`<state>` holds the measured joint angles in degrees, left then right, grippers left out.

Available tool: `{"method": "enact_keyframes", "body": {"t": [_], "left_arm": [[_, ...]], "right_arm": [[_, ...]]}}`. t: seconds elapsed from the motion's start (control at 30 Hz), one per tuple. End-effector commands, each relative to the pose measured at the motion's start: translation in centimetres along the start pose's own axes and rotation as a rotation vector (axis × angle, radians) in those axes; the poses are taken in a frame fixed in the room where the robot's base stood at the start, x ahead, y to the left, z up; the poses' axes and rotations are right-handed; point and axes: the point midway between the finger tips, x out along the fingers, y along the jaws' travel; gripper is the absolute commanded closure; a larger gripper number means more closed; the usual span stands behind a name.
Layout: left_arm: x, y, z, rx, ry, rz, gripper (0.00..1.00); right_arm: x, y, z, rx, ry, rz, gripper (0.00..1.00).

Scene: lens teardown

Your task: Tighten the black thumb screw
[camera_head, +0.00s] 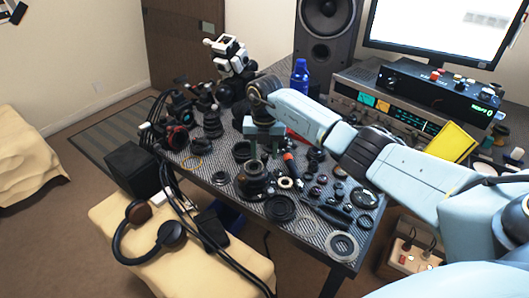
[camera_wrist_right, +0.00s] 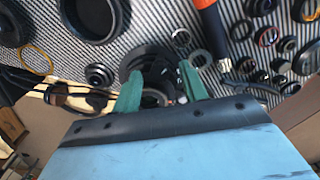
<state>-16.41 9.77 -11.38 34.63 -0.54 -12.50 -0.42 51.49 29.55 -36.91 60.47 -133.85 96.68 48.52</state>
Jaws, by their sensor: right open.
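My right gripper (camera_head: 265,155) points down over the patterned work table. Its two green fingers are apart, with a gap between them. Just below them stands a black lens assembly (camera_head: 254,183) made of stacked rings. In the right wrist view, the open fingers of the gripper (camera_wrist_right: 160,74) straddle part of the dark lens assembly (camera_wrist_right: 148,58); I cannot tell whether they touch it. I cannot pick out the black thumb screw for certain among the small dark parts.
An orange-and-black screwdriver (camera_head: 290,167) lies close to the right of the gripper. Loose rings, including a large flat ring (camera_head: 341,246), crowd the table. A blue bottle (camera_head: 299,78), a speaker (camera_head: 326,30) and a receiver (camera_head: 385,108) stand behind. Headphones (camera_head: 150,236) lie in front.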

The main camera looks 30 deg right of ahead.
Motion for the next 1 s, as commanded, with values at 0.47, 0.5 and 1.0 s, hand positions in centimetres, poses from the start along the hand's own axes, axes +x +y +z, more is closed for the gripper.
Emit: {"method": "enact_keyframes", "body": {"t": [0.47,0.5,1.0], "left_arm": [[0.03,0.44,0.01,-0.004,-0.001,0.005,1.00],[0.03,0.46,0.01,-0.004,-0.001,0.005,1.00],[-0.83,0.63,0.00,-0.008,-0.002,0.009,1.00]], "right_arm": [[0.15,-0.02,0.02,0.000,0.000,0.000,0.80],[0.15,-0.02,0.02,0.000,0.000,0.000,0.86],[-0.05,-0.08,0.06,0.069,-0.001,-0.001,1.00]]}}
